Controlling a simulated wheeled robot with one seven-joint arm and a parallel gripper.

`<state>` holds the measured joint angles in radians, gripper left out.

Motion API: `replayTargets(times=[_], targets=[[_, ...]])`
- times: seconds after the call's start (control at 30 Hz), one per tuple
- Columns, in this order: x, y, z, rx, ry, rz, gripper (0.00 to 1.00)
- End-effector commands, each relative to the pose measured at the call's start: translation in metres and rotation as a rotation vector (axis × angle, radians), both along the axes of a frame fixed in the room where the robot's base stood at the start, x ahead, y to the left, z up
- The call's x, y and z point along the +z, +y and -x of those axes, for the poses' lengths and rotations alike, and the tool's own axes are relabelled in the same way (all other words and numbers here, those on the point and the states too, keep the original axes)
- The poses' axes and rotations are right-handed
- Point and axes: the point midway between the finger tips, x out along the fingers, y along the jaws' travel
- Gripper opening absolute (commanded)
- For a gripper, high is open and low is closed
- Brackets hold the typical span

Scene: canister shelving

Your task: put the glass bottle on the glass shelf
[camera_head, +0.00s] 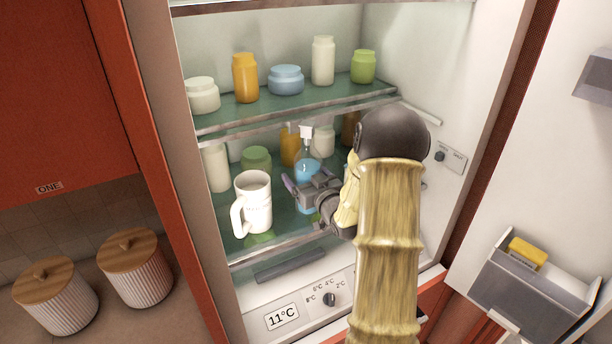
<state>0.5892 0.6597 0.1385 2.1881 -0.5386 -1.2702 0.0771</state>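A clear bottle with blue liquid and a white pump top (307,166) is inside the open fridge, at the lower glass shelf (283,226). It looks upright. My gripper (306,189) reaches in from the right at the bottle's lower half, with a finger showing at the bottle's left side. The gripper hides part of the bottle, and I cannot tell whether the fingers press on it or whether its base touches the shelf. The upper glass shelf (232,118) is above it.
A white mug (256,203) stands just left of my gripper. Several jars, including a green one (256,160) and an orange one (290,146), stand behind. The upper shelf holds a row of jars. The open fridge door (555,150) is at right.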

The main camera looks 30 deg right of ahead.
Motion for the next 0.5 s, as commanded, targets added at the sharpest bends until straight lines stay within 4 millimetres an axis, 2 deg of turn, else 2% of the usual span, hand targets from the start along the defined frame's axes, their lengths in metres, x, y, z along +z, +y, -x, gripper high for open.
replayTargets(times=[0.27,0.37,0.5], targets=[[0.003,0.0,0.0,0.0,0.0,0.0,0.85],[0.0,-0.002,0.009,-0.003,-0.001,0.001,0.85],[-0.002,-0.002,0.031,-0.002,-0.001,0.002,0.85]])
